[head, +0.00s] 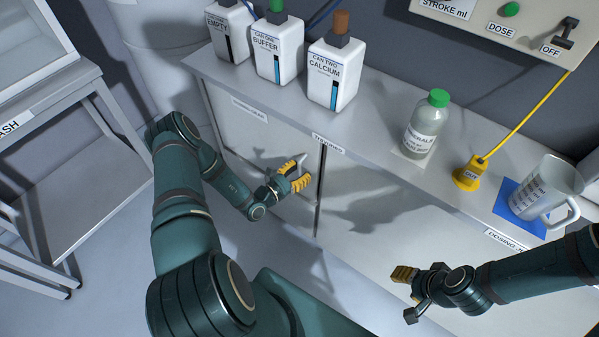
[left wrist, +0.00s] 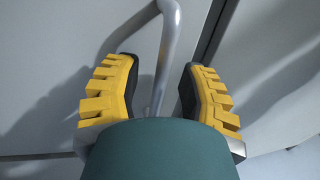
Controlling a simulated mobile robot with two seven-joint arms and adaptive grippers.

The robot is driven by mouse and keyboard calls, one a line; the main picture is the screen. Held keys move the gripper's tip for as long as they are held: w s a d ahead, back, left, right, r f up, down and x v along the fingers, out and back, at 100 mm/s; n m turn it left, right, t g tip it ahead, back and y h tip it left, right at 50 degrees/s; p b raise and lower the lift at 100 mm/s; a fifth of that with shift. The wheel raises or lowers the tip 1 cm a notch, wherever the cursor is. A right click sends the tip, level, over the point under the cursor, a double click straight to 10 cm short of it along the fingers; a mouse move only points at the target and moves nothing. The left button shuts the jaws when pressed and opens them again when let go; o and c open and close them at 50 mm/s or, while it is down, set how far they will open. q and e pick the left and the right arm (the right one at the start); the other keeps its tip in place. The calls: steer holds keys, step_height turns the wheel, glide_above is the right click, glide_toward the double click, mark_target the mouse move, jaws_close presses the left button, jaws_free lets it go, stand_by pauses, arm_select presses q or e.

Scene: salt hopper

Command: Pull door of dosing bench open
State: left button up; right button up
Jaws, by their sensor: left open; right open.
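The dosing bench (head: 385,125) has pale front panels under its top. The door (head: 262,150) is the panel left of a dark upright gap; it looks shut or nearly so. Its grey bar handle (left wrist: 168,50) shows in the left wrist view. My left gripper (head: 296,178) is at the handle, beside the gap. In the left wrist view its yellow fingers (left wrist: 158,90) stand apart on either side of the handle bar, and no grip is visible. My right gripper (head: 406,292) is open and empty in front of the bench's right part.
On the bench top stand several white cans (head: 334,75), a green-capped bottle (head: 424,125), a yellow nozzle (head: 467,176) and a clear jug (head: 545,190) on a blue mat. A grey rack (head: 60,190) stands at left. Floor (head: 265,235) in front of the door looks clear.

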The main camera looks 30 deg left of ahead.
arm_select(q)
jaws_close()
